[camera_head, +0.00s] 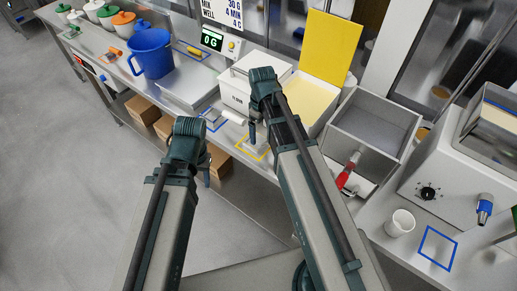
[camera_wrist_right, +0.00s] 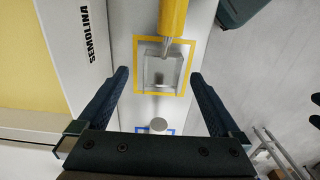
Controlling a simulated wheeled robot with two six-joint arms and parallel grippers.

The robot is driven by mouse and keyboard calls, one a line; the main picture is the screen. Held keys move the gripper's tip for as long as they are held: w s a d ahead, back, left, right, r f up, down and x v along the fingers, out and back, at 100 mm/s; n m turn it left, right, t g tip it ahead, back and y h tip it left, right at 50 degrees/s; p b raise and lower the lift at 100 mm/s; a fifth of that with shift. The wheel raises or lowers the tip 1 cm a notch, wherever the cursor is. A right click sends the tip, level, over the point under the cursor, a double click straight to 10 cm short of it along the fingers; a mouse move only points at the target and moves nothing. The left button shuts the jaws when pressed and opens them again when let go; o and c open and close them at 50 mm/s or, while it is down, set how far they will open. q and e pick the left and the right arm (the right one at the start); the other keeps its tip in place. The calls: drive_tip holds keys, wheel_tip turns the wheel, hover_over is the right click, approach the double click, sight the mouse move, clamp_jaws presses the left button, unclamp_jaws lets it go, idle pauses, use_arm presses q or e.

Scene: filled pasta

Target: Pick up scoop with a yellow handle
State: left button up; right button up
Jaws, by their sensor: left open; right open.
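The scoop with a yellow handle (camera_wrist_right: 172,22) shows at the top of the right wrist view. Its clear, box-shaped bowl (camera_wrist_right: 160,72) lies inside a yellow square outline (camera_wrist_right: 137,88). My right gripper (camera_wrist_right: 158,90) is open and empty, its fingers spread to either side of the bowl in that view; I cannot tell its height above it. In the head view my right gripper (camera_head: 252,132) is over the counter by the yellow outline (camera_head: 243,143), and my arm hides most of the scoop. My left gripper (camera_head: 205,172) is open and empty in front of the counter edge.
A semolina bin (camera_head: 312,100) with a raised yellow lid (camera_head: 325,50) stands behind my right gripper. A grey open bin (camera_head: 375,118), red-handled tool (camera_head: 348,170), white cup (camera_head: 400,223) and blue jug (camera_head: 152,52) are nearby.

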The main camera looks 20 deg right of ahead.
sight(259, 146)
use_arm(q)
drive_tip(key=shift+f, duration=0.3)
use_arm(e)
drive_tip(key=shift+f, duration=0.25)
drive_tip(key=f+b, duration=0.3)
drive_tip(key=a+f+b, duration=0.1)
drive_tip(key=f+b, duration=0.1)
drive_tip(key=shift+w+f, duration=0.15)
drive_tip(key=shift+w, duration=0.05)
use_arm(q)
wheel_tip(259, 146, down, 5)
drive_tip(key=shift+f, duration=0.1)
use_arm(e)
drive_tip(key=shift+c, duration=0.3)
drive_tip(key=c, duration=1.2)
